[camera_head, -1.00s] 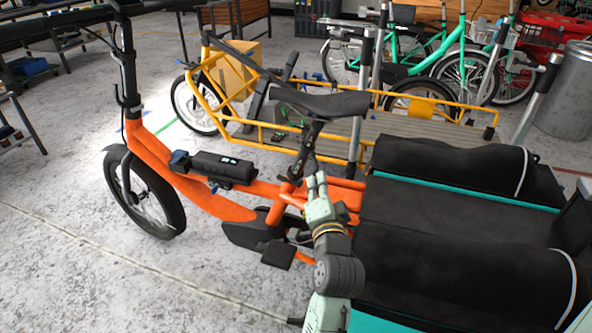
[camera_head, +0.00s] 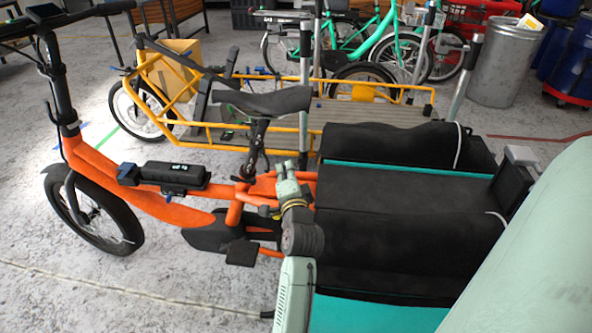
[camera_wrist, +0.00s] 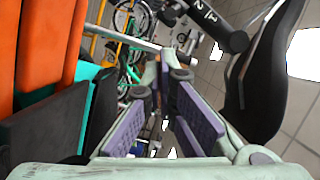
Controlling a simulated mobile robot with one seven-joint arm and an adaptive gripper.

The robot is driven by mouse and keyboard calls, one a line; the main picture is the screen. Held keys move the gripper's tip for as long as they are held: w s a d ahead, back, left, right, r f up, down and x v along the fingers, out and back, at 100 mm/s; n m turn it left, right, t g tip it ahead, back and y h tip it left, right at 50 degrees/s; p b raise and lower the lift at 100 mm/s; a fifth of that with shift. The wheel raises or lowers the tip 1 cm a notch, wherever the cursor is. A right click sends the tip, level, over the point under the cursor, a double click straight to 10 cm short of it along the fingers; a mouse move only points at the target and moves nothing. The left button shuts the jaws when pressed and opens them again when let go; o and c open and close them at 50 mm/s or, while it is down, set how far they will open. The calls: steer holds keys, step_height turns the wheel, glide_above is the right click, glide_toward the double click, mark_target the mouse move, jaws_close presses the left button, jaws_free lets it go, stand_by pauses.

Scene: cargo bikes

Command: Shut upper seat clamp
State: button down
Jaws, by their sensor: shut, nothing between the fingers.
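The orange cargo bike (camera_head: 180,212) stands with its black saddle (camera_head: 262,101) on a dark seat post (camera_head: 258,138). In the wrist view the saddle (camera_wrist: 262,85) is at the right and a black post with white markings (camera_wrist: 215,25) is at the top. The upper seat clamp is too small and dark to make out its lever or whether it is shut. My gripper (camera_head: 284,172) is just right of the lower seat post, below the saddle. In the wrist view my gripper (camera_wrist: 163,78) has its fingertips together and empty, apart from the post.
The black cargo bags (camera_head: 385,245) with teal sides lie right beside my arm. Orange frame tubes (camera_wrist: 45,45) fill the wrist view's left edge. A yellow cargo bike (camera_head: 200,90) stands behind. Open floor (camera_head: 120,290) lies in front.

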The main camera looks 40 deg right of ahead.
steer(key=shift+w+a+f, duration=0.25)
steer(key=shift+w+a, duration=0.25)
steer(key=shift+a+r+p, duration=0.1)
steer(key=shift+r+p, duration=0.05)
steer(key=shift+p, duration=0.35)
